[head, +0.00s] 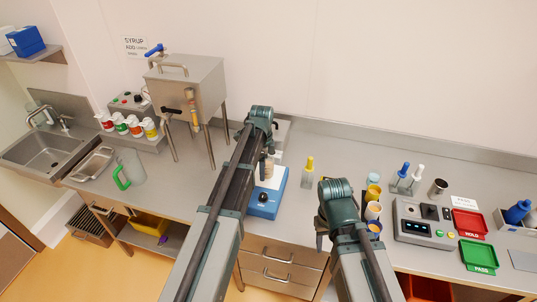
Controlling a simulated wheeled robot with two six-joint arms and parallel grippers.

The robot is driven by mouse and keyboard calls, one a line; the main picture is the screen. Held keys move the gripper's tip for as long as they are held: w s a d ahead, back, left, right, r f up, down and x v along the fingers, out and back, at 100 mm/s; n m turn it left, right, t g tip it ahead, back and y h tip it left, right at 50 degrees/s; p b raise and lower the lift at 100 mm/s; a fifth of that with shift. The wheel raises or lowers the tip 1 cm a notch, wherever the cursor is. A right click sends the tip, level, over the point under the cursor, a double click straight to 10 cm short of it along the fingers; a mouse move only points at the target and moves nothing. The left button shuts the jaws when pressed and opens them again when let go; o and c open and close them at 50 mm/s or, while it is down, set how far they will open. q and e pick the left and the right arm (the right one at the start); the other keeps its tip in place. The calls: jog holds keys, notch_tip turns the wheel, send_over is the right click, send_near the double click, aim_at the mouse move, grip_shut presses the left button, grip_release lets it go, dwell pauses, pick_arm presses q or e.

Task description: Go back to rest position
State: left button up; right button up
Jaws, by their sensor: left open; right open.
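My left arm reaches in from the bottom, and its teal wrist end is over the counter between the steel hopper (188,88) and the blue scale (267,196). My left gripper (267,146) is at that end, above the back of the scale, open; its fingers are hard to make out. My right arm ends lower and to the right, near the counter's front edge. My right gripper (321,238) hangs at its wrist, left of the stacked cups (373,211), open, with its fingers mostly hidden. I see nothing held in either gripper.
Left are a sink (42,148), lidded jars (128,126) and a green-handled jug (130,168). Right are bottles (403,180), a control box (424,222), a red tray (470,224) and a green tray (479,256). A yellow-capped bottle (308,173) stands between the arms.

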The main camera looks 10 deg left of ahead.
pick_arm(q)
jog(key=s+d+f+n+b, duration=0.4)
jog(key=s, duration=0.4)
jog(key=s+d+f+n+b, duration=0.4)
jog(key=s+d+f+b, duration=0.1)
jog(key=s, duration=0.3)
jog(key=s+d+f+n+y+b, duration=0.1)
jog(key=s+d+f+n+b, duration=0.2)
jog(key=s, duration=0.5)
jog(key=shift+s+d+f+n+b, duration=0.4)
jog(key=shift+d+f+b, duration=0.35)
jog(key=shift+b, duration=0.05)
